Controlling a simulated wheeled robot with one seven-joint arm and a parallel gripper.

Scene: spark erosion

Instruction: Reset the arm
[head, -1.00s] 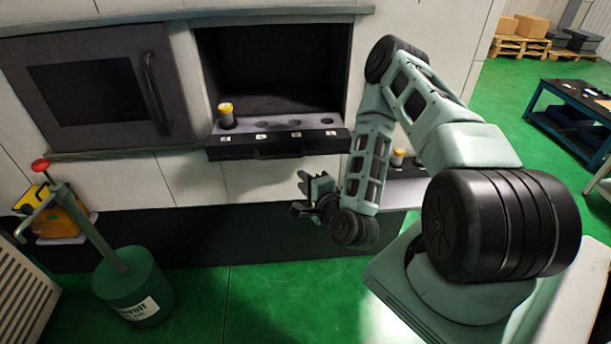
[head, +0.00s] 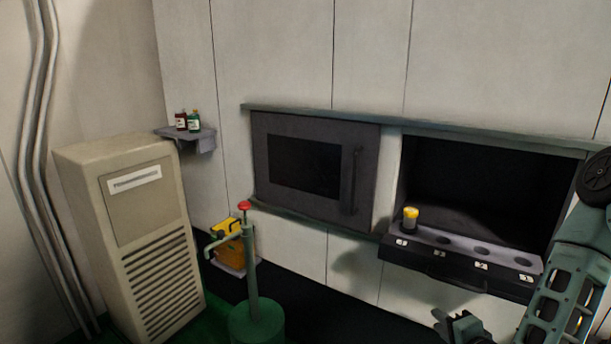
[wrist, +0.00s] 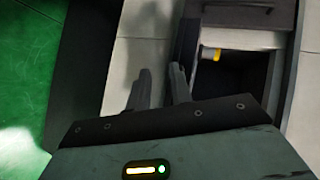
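My gripper (head: 462,326) shows at the lower right of the head view, below the front of a black drawer-like tray and apart from it. My green arm link (head: 563,290) runs up from it at the right edge. In the wrist view, the two dark fingers of my gripper (wrist: 160,88) stand a little apart with nothing between them.
The tray (head: 455,278) juts from an open recess and holds a yellow-topped cylinder (head: 410,219) in its leftmost place. A sliding door (head: 275,195) stands left of it. A green pump (head: 255,290), yellow box (head: 236,250) and beige cabinet (head: 125,215) stand further left.

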